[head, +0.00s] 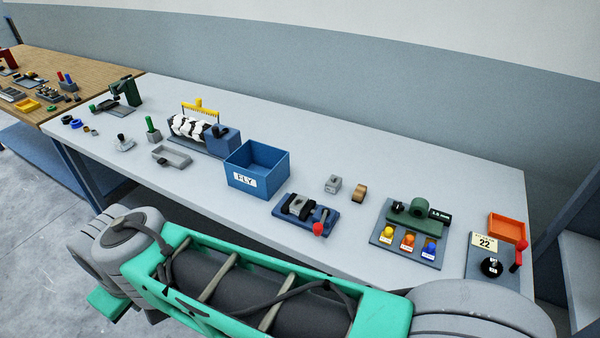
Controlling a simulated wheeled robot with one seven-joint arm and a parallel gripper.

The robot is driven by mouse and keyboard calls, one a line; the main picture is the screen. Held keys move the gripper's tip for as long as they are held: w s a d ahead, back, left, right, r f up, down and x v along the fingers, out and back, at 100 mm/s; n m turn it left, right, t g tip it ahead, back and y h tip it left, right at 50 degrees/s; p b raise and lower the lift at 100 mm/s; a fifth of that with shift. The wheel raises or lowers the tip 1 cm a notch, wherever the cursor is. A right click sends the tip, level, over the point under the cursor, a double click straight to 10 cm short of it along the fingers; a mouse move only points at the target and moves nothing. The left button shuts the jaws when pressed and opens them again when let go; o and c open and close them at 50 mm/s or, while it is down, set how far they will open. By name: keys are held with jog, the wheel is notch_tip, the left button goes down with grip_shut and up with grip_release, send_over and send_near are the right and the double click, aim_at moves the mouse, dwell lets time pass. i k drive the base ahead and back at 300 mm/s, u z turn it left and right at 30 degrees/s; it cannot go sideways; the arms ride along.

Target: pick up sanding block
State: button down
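A small brown block with a curved side, which looks like the sanding block (359,193), sits on the grey bench (390,180) right of the middle. A small grey block (333,184) stands just to its left, apart from it. My green and grey arm crosses the bottom of the view in front of the bench. My gripper is not in view, so its state and what it may hold are hidden.
A blue FLY bin (257,168) stands left of the blocks. A blue fixture with a red-knobbed lever (305,212) sits in front. A green device on a panel with coloured buttons (409,232) is to the right, then an orange tray (507,227). Bench behind the blocks is clear.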

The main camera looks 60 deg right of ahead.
aim_at(359, 194)
jog(key=z, duration=1.9)
jog(key=k, duration=0.4)
jog(key=z, duration=0.65)
jog(key=i, duration=0.5)
